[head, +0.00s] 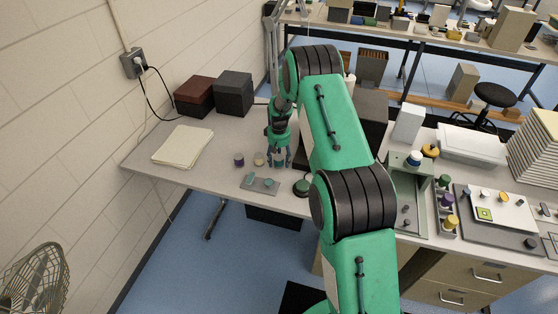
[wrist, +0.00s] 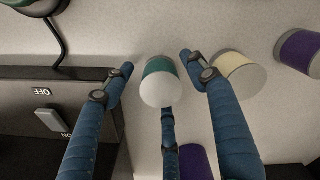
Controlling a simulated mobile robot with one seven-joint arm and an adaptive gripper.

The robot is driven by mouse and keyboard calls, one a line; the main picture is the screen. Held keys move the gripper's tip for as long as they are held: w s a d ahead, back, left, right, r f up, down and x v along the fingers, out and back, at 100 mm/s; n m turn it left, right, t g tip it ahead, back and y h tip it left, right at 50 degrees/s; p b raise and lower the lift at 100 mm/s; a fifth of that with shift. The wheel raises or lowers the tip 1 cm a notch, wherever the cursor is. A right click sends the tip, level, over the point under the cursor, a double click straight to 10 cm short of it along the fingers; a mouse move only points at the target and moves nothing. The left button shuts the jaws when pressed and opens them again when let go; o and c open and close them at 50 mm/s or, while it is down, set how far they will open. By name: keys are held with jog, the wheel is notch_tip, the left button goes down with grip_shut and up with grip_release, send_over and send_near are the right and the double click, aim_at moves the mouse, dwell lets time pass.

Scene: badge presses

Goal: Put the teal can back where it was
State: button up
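The teal can (wrist: 160,80), a small can with a white end, stands on the table between the fingers of my gripper (wrist: 158,70) in the wrist view. The fingers are spread around it, with a narrow gap at the left finger; contact at the other fingers is hard to judge. In the head view my gripper (head: 279,159) points down at the table, and its fingers partly cover the can. A cream can (wrist: 241,74) stands just beside the right finger, and a purple can (wrist: 301,51) stands farther right.
A purple object (wrist: 197,163) shows partly behind my fingers. A grey box with an on/off switch (wrist: 48,119) is close on the left in the wrist view. A plate with teal pieces (head: 259,185) and a round green-topped item (head: 302,187) lie near the front edge.

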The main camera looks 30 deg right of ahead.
aim_at(279, 157)
jog(key=shift+r, duration=0.15)
notch_tip(279, 157, up, 12)
jog(key=p, duration=0.2)
dwell(0.6)
dwell(0.4)
